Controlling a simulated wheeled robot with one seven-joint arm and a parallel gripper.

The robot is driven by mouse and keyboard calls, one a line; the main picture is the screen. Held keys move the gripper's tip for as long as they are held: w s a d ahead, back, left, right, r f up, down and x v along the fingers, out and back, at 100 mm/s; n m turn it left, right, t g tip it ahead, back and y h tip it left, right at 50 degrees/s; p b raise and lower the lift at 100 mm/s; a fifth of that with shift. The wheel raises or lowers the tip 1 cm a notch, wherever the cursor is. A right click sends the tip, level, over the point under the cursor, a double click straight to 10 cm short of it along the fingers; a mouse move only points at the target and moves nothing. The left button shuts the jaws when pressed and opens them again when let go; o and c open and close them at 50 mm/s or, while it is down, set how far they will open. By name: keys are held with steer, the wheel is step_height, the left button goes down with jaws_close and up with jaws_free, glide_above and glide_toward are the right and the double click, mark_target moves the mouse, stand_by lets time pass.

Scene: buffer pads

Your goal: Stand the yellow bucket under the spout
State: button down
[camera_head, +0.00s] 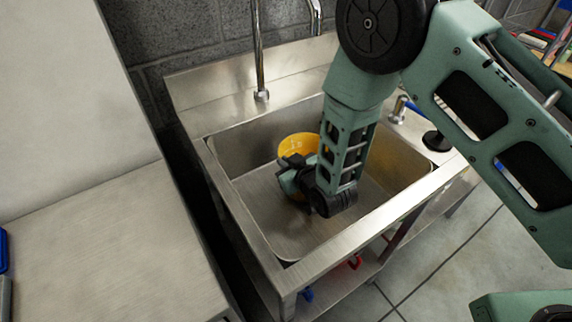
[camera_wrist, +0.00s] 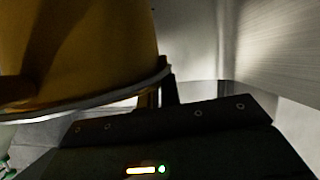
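The yellow bucket (camera_head: 298,143) is inside the sink basin, toward its back, with its open top facing up. My arm and gripper hide its lower part, so I cannot tell whether it touches the basin floor. It fills the upper left of the wrist view (camera_wrist: 80,50), its pale rim running up to the fingers. My gripper (camera_head: 290,170) is at the bucket's near side; its dark fingers (camera_wrist: 161,88) are close together at the rim and look shut on it. The tap's metal pipe (camera_head: 260,50) rises behind the basin; the curved spout end (camera_head: 316,18) hangs right of it, partly cut off.
A small metal fitting (camera_head: 398,108) stands on the sink's right back corner. A grey worktop (camera_head: 110,245) lies to the left. The basin's front floor is clear. Red and blue items sit on the shelf below.

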steer(key=shift+f, duration=0.6)
steer(key=shift+f, duration=0.15)
steer(key=c, duration=1.6)
jaws_free()
